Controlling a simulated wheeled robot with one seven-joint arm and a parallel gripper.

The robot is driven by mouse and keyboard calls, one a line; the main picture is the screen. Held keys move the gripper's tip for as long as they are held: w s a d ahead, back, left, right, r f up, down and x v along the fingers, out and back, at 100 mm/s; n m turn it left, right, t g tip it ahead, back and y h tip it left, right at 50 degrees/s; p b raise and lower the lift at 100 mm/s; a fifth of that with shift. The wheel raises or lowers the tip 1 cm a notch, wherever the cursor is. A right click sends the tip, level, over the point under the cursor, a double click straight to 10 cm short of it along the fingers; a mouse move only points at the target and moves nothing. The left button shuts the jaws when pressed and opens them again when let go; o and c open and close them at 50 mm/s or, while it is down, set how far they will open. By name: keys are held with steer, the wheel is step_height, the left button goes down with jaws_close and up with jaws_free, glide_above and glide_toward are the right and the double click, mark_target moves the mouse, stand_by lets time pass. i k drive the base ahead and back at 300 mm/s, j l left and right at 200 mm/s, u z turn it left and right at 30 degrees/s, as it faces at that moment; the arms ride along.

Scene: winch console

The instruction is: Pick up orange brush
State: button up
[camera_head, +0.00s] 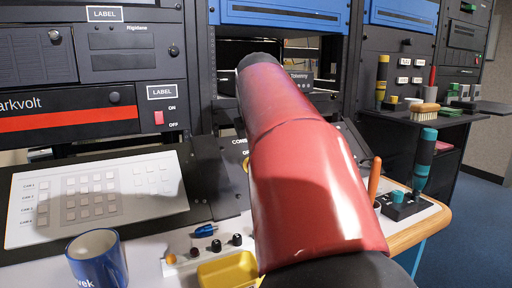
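A brush (424,111) with a tan to light-orange back and pale bristles pointing down lies on a dark shelf (458,117) at the right. It is the only brush I can make out, and nothing touches it from my side. My red arm link fills the middle of the view and hides part of the console behind it. My gripper is outside the view, so its state and its distance from the brush do not show.
A blue mug (97,260) and yellow tray (229,271) sit in front.

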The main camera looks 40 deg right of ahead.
mark_target(373, 178)
steer(key=k+j, duration=0.8)
steer(key=j, duration=0.1)
